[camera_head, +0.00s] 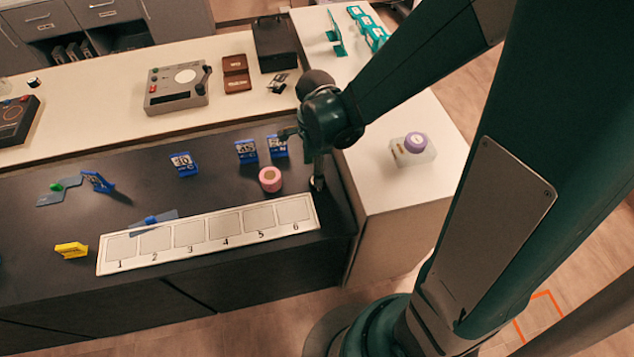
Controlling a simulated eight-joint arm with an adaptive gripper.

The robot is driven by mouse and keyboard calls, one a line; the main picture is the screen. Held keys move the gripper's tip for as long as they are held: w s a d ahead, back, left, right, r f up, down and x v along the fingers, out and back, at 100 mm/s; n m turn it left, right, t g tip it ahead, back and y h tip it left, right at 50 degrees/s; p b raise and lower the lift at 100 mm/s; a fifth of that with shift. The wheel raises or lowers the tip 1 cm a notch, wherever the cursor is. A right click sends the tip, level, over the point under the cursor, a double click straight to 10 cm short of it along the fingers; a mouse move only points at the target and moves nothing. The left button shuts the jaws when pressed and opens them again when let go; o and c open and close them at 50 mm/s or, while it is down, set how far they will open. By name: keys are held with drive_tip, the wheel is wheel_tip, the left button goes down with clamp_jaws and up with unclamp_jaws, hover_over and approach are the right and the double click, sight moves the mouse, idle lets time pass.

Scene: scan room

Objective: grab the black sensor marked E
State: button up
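My gripper (301,158) hangs at the right end of the dark worktop, close to the blue labelled holders and right of a pink cylinder (270,179). Its two fingers look spread apart, with nothing visible between them. I cannot read a letter E on anything. A small black item with pale marks (278,83) lies on the beige counter behind the gripper, but I cannot tell whether it is the sensor. My wrist and arm hide part of the worktop's right end.
A white strip with squares numbered 1 to 6 (208,232) lies along the worktop's front. Blue labelled holders (246,151) stand behind it. A grey device (177,88) and black box (275,43) sit on the beige counter. A purple-topped container (414,147) stands on the right counter.

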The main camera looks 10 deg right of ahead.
drive_tip(key=shift+f, duration=0.1)
drive_tip(key=shift+s+d+f+b, duration=0.1)
drive_tip(key=shift+f+b, duration=0.6)
drive_tip(key=shift+f, duration=1.8)
drive_tip(key=c, duration=1)
